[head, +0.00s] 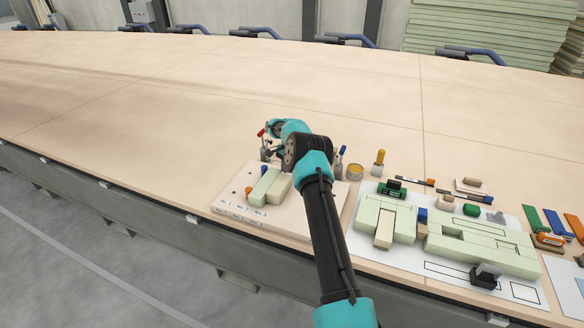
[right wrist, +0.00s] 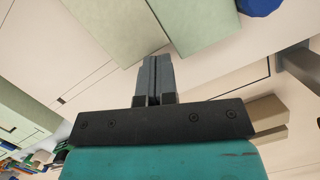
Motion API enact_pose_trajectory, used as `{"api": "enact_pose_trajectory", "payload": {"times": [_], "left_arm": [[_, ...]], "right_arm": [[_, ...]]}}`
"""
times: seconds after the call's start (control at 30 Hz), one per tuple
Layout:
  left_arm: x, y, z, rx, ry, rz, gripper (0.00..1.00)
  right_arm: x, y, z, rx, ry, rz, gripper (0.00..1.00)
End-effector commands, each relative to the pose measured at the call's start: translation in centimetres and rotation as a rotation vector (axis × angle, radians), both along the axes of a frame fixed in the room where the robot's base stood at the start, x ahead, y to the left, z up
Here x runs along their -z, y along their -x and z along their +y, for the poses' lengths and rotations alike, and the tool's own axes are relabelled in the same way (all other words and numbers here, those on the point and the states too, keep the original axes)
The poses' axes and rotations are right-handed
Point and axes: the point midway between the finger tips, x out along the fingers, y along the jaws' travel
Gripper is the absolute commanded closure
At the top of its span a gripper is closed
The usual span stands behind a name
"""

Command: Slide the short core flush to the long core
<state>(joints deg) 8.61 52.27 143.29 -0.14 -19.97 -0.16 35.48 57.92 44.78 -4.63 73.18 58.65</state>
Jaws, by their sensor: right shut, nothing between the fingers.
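Two pale green cores (head: 262,187) lie side by side on a light board (head: 232,207) near the table's front edge. I cannot tell for sure which is the short one. My right gripper (right wrist: 156,64) is shut and empty, its fingertips close to the cores' near ends in that view. In the head view my right arm hides the fingertips and part of the board. My left gripper is not in view.
Clamps with red (head: 261,133) and blue (head: 343,150) handles stand at the board's back. An orange knob (head: 248,190) sits left of the cores. Right of my arm, a white sheet (head: 440,277) holds more green blocks (head: 484,247). The table (head: 150,95) is clear at left and behind.

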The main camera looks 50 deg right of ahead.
Motion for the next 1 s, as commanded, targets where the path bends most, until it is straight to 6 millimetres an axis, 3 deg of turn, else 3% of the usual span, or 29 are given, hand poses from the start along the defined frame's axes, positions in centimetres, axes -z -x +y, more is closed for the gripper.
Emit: {"api": "enact_pose_trajectory", "payload": {"times": [0.27,0.6,1.0], "left_arm": [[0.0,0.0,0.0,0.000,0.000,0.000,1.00],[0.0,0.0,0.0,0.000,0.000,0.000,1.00],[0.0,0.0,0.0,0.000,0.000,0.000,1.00]], "right_arm": [[0.0,0.0,0.1,0.000,0.000,0.000,1.00],[0.0,-0.1,1.9,0.000,0.000,0.002,1.00],[0.1,0.0,1.9,0.001,-0.001,0.001,1.00]]}}
